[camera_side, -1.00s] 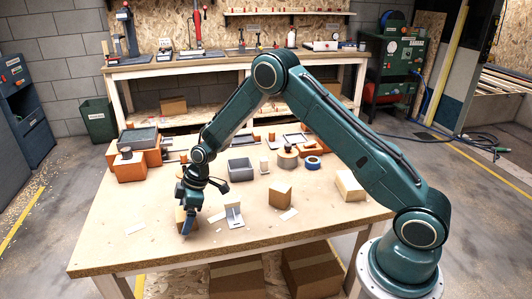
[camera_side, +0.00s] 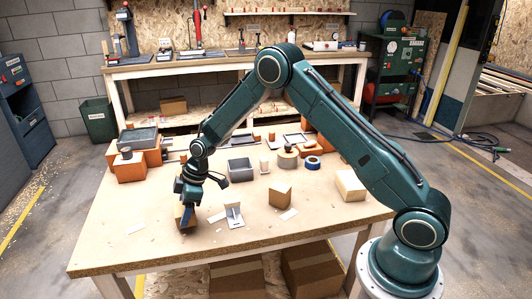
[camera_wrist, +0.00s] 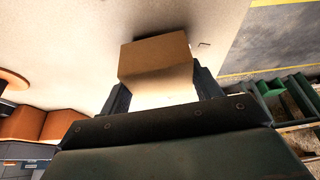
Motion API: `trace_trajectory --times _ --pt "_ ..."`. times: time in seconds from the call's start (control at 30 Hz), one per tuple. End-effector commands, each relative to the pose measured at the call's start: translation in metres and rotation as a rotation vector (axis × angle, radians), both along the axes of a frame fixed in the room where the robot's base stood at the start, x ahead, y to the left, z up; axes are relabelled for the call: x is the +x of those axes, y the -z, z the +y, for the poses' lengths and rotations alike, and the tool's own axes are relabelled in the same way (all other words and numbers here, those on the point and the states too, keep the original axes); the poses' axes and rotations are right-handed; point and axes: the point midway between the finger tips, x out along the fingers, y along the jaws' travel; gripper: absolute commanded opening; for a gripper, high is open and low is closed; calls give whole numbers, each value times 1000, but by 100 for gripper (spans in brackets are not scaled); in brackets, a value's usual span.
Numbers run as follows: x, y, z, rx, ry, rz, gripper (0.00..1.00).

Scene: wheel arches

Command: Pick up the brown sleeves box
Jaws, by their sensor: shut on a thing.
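A small brown box (camera_side: 180,214) is at the front left of the workbench in the side view, partly hidden behind my fingers. My gripper (camera_side: 188,214) points down and is shut on this box. In the wrist view the box (camera_wrist: 155,52) sits between the two dark fingers of my gripper (camera_wrist: 162,90), with its brown face and a pale lower face showing. I cannot tell whether its underside touches the table. A second brown box (camera_side: 280,195) stands on the bench to the right, apart from my gripper. No lettering is readable on either box.
A pale metal bracket (camera_side: 234,215) stands close to the right of my gripper. Behind are a grey bin (camera_side: 241,169), tape rolls (camera_side: 313,163) and orange blocks (camera_side: 130,168). A cream block (camera_side: 350,186) is at the right. The front bench strip is mostly clear.

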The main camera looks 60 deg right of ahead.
Motion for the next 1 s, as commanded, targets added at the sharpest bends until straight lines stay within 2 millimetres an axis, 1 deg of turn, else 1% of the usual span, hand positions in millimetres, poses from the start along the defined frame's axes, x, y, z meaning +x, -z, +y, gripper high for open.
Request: trace_trajectory --times 0.27,0.5,0.7,0.8,1.0 --pt "1 -48 0 0 0 -7 40" --pt "1 -102 0 0 1 -5 40" --pt "1 -141 0 0 1 -5 40" --pt "0 -157 -1 -1 2 -4 40" --pt "0 -176 0 0 1 -3 40"
